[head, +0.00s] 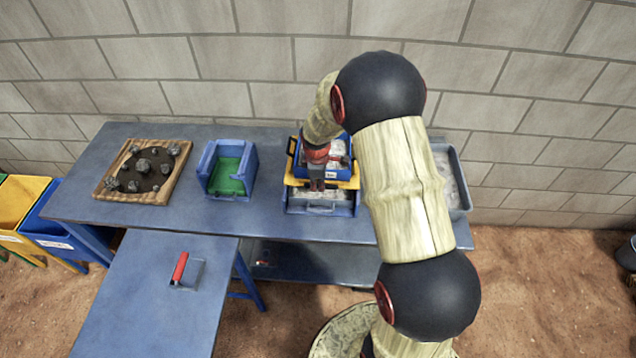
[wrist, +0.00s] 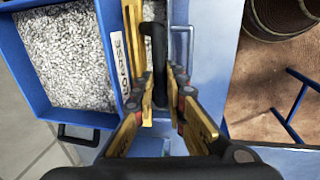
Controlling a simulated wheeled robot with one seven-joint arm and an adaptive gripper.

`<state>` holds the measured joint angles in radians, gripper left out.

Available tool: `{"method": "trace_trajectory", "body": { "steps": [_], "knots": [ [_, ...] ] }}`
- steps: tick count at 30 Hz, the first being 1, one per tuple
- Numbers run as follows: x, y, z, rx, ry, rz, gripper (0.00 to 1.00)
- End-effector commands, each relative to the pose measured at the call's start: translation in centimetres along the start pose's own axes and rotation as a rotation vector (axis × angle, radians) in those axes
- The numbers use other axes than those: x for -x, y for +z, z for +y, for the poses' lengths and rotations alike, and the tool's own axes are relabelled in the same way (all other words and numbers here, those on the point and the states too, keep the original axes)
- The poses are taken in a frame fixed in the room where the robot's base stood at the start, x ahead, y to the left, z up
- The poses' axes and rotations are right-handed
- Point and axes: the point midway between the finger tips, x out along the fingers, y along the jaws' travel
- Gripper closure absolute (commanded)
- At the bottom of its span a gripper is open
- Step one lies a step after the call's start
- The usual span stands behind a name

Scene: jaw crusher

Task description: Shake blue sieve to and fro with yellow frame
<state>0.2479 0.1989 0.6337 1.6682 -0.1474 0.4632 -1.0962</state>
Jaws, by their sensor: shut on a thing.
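The blue sieve (head: 344,162) sits in the yellow frame (head: 346,184) on the blue table, with pale material in it. My gripper (head: 317,183) reaches down at the frame's near side. In the wrist view my gripper (wrist: 161,88) is shut on a black handle (wrist: 154,40) that stands between its fingers. What the handle joins is hidden by the gripper. A blue container (wrist: 112,60) of grey gravel, with a white label seeming to read "COARSE", is left of the fingers. My arm hides part of the sieve and frame.
A blue bin (head: 322,209) stands under the frame. A grey-blue tray (head: 463,190) is to the right, partly behind my arm. A blue box with a green floor (head: 213,190) and a wooden tray of stones (head: 104,192) stand left.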

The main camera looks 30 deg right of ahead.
Motion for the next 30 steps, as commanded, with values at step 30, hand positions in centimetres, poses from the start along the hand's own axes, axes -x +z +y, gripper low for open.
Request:
{"method": "trace_trajectory", "body": {
  "steps": [30],
  "knots": [
    [1.1, 0.0, -5.5, 0.0, 0.0, 0.0, 0.72]
  ]
}}
